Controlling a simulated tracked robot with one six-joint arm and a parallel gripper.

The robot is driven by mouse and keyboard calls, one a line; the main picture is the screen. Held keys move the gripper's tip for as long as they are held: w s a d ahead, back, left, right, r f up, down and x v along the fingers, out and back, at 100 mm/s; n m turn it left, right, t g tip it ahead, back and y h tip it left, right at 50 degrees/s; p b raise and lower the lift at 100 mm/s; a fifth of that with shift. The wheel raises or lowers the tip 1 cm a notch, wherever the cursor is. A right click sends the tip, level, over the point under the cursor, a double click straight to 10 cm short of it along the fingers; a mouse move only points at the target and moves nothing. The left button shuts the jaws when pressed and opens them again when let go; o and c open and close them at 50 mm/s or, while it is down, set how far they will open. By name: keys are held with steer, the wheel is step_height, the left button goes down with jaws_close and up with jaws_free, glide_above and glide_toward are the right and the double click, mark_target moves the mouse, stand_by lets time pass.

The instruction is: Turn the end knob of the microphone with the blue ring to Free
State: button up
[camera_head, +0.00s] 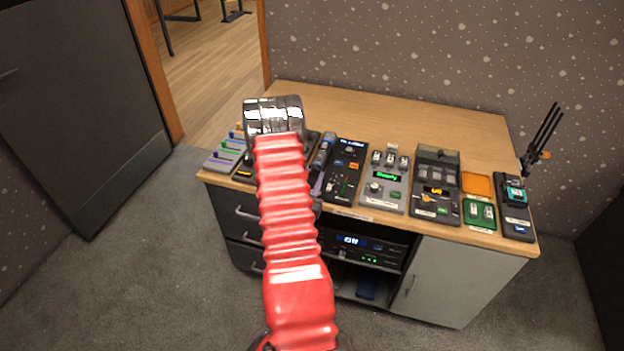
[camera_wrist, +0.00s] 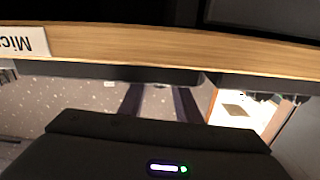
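A slim grey-blue rod that looks like a microphone (camera_head: 323,150) lies on the desk, just right of my red-sleeved arm in the head view. A purple-blue part shows near its front end. Its ring and end knob are too small to make out, and my arm may hide other microphones. My gripper (camera_head: 273,116) is at the shiny metal end of the arm, above the desk's left part. Its fingers cannot be told apart there. The wrist view shows a dark body with a small lit indicator, the desk edge and an upside-down label (camera_wrist: 22,41) starting "Mic".
The wooden desk (camera_head: 400,112) has a clear back half. A row of devices fills its front: fader strips (camera_head: 226,152), a dark mixer (camera_head: 346,168), a grey panel (camera_head: 385,182), a black unit (camera_head: 436,188) and a handheld radio (camera_head: 515,205). Drawers and a rack unit (camera_head: 356,243) sit below.

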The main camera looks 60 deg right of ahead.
steer(key=o, duration=0.4)
steer(key=shift+a, duration=0.1)
steer(key=a, duration=0.4)
steer(key=s+a, duration=0.1)
steer(key=a, duration=0.4)
steer(key=s+a, duration=0.1)
steer(key=a, duration=0.3)
steer(key=shift+a, duration=0.25)
